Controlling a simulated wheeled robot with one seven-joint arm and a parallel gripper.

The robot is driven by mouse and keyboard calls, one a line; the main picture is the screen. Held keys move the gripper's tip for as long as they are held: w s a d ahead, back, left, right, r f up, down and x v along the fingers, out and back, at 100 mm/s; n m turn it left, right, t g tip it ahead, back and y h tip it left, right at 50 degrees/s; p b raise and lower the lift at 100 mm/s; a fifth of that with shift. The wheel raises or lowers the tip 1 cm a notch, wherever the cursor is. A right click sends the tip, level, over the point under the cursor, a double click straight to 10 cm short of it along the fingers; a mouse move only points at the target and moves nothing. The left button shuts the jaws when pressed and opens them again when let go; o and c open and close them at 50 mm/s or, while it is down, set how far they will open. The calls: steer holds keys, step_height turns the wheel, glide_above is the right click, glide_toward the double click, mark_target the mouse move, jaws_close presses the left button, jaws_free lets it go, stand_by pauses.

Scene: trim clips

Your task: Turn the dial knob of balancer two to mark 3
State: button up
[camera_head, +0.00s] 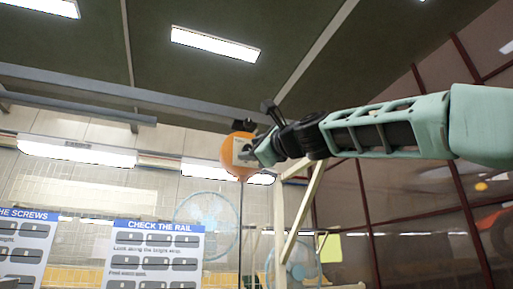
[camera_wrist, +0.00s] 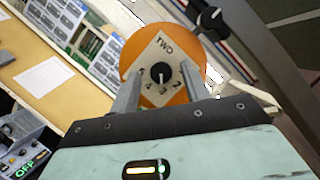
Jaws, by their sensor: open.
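Balancer two is a round orange body that hangs high up in the head view (camera_head: 228,158). In the wrist view the orange body (camera_wrist: 196,62) bears a pale diamond plate marked TWO (camera_wrist: 164,43). The black dial knob (camera_wrist: 161,73) sits mid-plate, with numbers including 4, 3 and 2 around its lower side. A pale line shows on the knob, but I cannot surely tell which mark it points to. My gripper (camera_wrist: 160,81) is open, one finger on each side of the knob. Contact with it cannot be told. In the head view my gripper (camera_head: 253,150) is at the balancer's right side.
A dark fitting (camera_wrist: 210,18) is above the balancer by a grey rail. A cord (camera_head: 240,215) hangs below the balancer. A pale post frame (camera_head: 305,205) stands right of it. A CHECK THE RAIL board (camera_head: 155,255) is lower left. A tan bench (camera_wrist: 40,52) lies below.

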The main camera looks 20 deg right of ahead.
steer(key=b+v, duration=1.3)
steer(key=v, duration=0.4)
steer(key=shift+s, duration=0.2)
